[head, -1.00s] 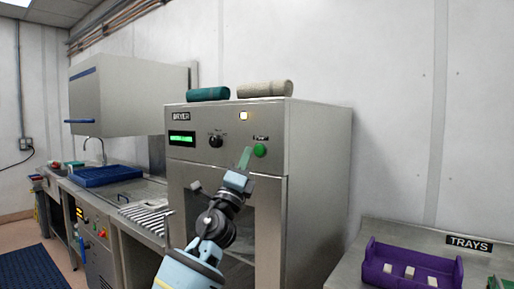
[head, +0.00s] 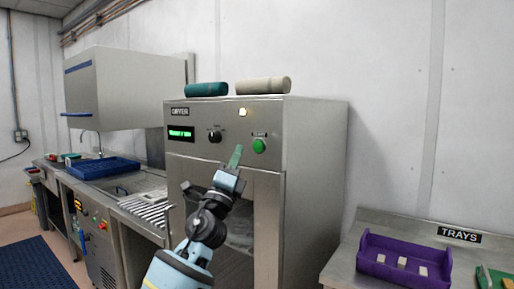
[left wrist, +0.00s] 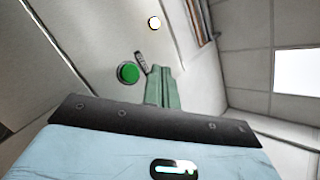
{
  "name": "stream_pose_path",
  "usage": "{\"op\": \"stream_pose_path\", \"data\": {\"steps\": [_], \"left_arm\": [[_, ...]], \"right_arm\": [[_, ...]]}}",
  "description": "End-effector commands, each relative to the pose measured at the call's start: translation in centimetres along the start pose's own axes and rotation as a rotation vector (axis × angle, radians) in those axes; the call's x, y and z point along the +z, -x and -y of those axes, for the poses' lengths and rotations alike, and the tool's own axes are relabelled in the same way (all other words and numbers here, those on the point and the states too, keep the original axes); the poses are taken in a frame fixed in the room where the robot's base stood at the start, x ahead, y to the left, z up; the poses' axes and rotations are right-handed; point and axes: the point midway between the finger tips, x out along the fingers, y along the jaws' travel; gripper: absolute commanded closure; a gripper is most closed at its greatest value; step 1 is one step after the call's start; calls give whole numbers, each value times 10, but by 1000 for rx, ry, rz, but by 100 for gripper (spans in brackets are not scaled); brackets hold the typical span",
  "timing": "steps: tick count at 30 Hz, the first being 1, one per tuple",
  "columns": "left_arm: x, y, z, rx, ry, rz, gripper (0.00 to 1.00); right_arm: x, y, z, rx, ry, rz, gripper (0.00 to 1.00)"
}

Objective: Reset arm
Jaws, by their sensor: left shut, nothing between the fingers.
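My left gripper (head: 236,157) is raised in front of the dryer's upper panel, with its green fingers shut and empty. It sits just left of the dryer's green button (head: 259,145), and I see a gap between them in the left wrist view, where the fingers (left wrist: 163,88) point up beside the green button (left wrist: 128,73). My right gripper is not in view.
A teal roll (head: 206,89) and a beige roll (head: 263,85) lie on top of the dryer. A purple tray (head: 371,270) with small light blocks stands on the right table, by the TRAYS label (head: 459,234). A blue rack (head: 92,170) is on the left counter.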

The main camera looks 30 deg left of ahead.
Motion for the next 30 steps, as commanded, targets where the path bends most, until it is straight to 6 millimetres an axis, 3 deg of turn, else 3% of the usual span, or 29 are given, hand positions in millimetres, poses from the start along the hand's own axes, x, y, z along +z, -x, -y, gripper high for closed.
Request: {"op": "stream_pose_path", "data": {"steps": [12,16,20,23,30], "left_arm": [[0,0,0,0,1,0,100],[-27,30,-27,70,97,-43,100],[-62,78,-62,181,246,-94,100],[-90,126,-90,291,379,-124,100],[-147,264,-138,595,708,-145,100]], "right_arm": [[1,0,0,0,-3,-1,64],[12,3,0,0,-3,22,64],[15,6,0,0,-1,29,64],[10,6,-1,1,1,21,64],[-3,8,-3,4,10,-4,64]]}}
